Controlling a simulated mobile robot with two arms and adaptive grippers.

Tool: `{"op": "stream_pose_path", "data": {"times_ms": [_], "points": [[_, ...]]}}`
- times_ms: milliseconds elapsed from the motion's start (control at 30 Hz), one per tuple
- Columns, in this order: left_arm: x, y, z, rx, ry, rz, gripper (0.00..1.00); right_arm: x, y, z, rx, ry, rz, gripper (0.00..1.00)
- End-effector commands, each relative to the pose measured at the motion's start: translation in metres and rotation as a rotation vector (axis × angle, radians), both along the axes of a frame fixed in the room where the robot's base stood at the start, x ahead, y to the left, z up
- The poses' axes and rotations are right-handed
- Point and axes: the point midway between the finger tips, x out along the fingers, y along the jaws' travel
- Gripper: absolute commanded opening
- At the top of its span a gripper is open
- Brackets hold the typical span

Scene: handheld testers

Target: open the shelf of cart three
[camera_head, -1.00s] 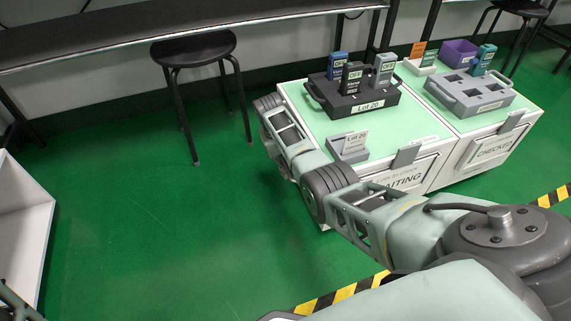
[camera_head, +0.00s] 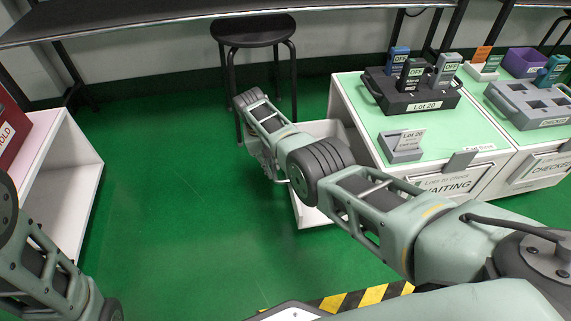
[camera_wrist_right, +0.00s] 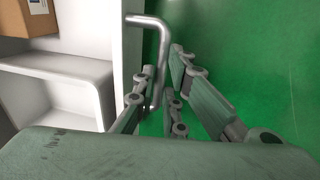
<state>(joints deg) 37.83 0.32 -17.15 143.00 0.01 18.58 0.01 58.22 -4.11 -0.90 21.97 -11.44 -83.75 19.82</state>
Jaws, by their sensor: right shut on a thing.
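My right gripper (camera_wrist_right: 162,85) is shut on a bent metal handle (camera_wrist_right: 157,35) on the edge of a white panel (camera_wrist_right: 128,40) in the right wrist view. Left of that panel are white compartments, with a cardboard box (camera_wrist_right: 30,15) in the upper one. In the head view a white part (camera_head: 312,214) stands out from the left side of the cart marked WAITING (camera_head: 420,137). My right forearm hides much of it, and the gripper (camera_head: 264,160) is mostly hidden there too. My left arm shows at the lower left; its gripper is out of view.
A black stool (camera_head: 253,32) stands behind my right gripper. A white cart (camera_head: 85,175) with a red HOLD box is at the left. The CHECKED cart (camera_head: 545,165) is at the right. The green floor between the left and WAITING carts is clear.

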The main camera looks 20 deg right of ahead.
Motion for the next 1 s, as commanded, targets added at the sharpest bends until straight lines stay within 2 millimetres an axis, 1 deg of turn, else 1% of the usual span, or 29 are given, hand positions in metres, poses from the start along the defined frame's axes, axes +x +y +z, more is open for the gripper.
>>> {"op": "stream_pose_path", "data": {"times_ms": [33, 200, 633, 667, 800, 833, 1000], "points": [[-0.0026, -0.0002, -0.0012, 0.0, -0.007, -0.001, 0.4, 0.0015, 0.0043, -0.0008, 0.001, -0.002, 0.001, 0.0], [-0.0062, -0.0005, -0.0001, 0.001, -0.015, 0.0, 0.4, 0.003, 0.0101, 0.0003, 0.0, -0.002, 0.001, 0.0], [-0.0077, -0.0008, 0.0008, 0.002, -0.019, 0.0, 0.4, 0.0035, 0.0115, 0.0009, 0.0, -0.002, 0.0, 0.0], [-0.0077, -0.0008, 0.0008, 0.002, -0.019, 0.0, 0.4, 0.0035, 0.0115, 0.0009, 0.0, -0.002, 0.0, 0.13], [-0.0077, -0.0008, 0.0008, 0.002, -0.019, 0.0, 0.4, 0.0034, 0.0114, 0.0007, 0.0, -0.002, 0.0, 0.25], [-0.0077, -0.0008, 0.0008, 0.002, -0.019, 0.0, 0.4, 0.0033, 0.0113, 0.0007, 0.0, -0.002, 0.0, 0.27], [-0.0076, -0.0008, 0.0008, 0.002, -0.019, 0.0, 0.4, 0.003, 0.011, 0.0003, 0.0, -0.001, 0.0, 0.27]]}}
